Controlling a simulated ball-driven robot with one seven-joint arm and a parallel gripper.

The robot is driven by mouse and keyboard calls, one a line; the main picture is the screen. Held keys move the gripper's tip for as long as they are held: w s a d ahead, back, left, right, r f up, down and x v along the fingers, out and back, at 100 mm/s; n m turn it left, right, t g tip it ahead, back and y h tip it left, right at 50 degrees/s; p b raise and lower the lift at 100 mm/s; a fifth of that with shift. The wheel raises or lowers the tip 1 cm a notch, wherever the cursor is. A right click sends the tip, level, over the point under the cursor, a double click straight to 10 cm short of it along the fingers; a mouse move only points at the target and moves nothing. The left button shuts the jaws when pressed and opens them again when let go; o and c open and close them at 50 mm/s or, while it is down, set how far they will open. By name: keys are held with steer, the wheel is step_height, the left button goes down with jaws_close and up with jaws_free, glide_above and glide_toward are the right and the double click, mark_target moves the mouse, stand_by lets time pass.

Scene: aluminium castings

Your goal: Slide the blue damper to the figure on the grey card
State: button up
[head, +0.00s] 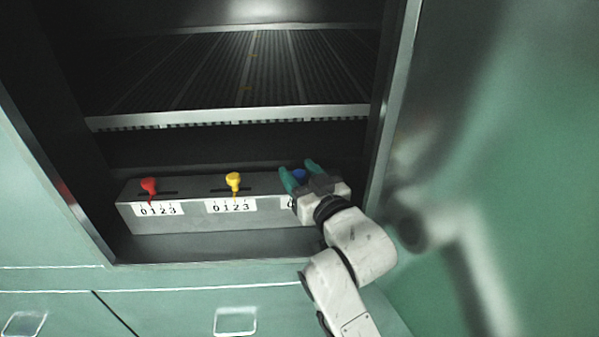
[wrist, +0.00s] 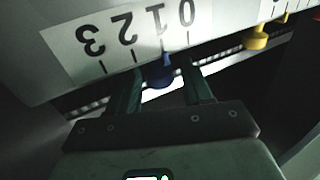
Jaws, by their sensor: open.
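The blue damper (head: 299,174) is a knob at the right end of a grey box, partly hidden by my gripper (head: 299,167) in the head view. In the wrist view the blue damper (wrist: 160,74) stands between the two green fingers of my gripper (wrist: 162,78), which are open with a gap on either side. Its white scale (wrist: 120,38) appears upside down there with 0, 1, 2 and 3. The blue pointer is at about the 1 mark. I cannot make out a grey card in either view.
The grey box (head: 170,217) also carries a red damper (head: 150,186) and a yellow damper (head: 234,181), each with a 0 to 3 scale. A ribbed shelf (head: 230,115) lies above. The cabinet's right frame (head: 385,140) and a green door (head: 540,150) are close to my arm.

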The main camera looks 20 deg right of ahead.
steer(key=shift+w, duration=0.25)
jaws_close()
stand_by(0.3)
